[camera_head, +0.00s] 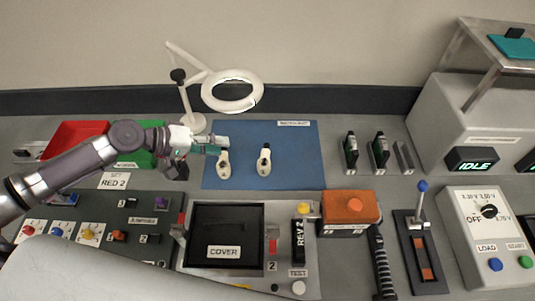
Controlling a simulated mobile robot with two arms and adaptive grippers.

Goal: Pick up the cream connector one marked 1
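Two cream connectors lie on the blue mat (297,168). The left cream connector (223,168) has a small dark mark that I cannot read for certain. The right cream connector (264,165) seems marked 2. My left gripper (216,145) reaches in from the left, with its tips over the upper end of the left connector. That end is partly hidden, and I cannot tell whether the fingers touch or close on it. My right gripper is not in view.
A white ring lamp (232,107) stands behind the mat. Red (75,133) and green (135,130) bins sit to the left, near my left arm. A panel with a black cover (225,222) and an orange box (348,206) lie in front. The mat's right part is clear.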

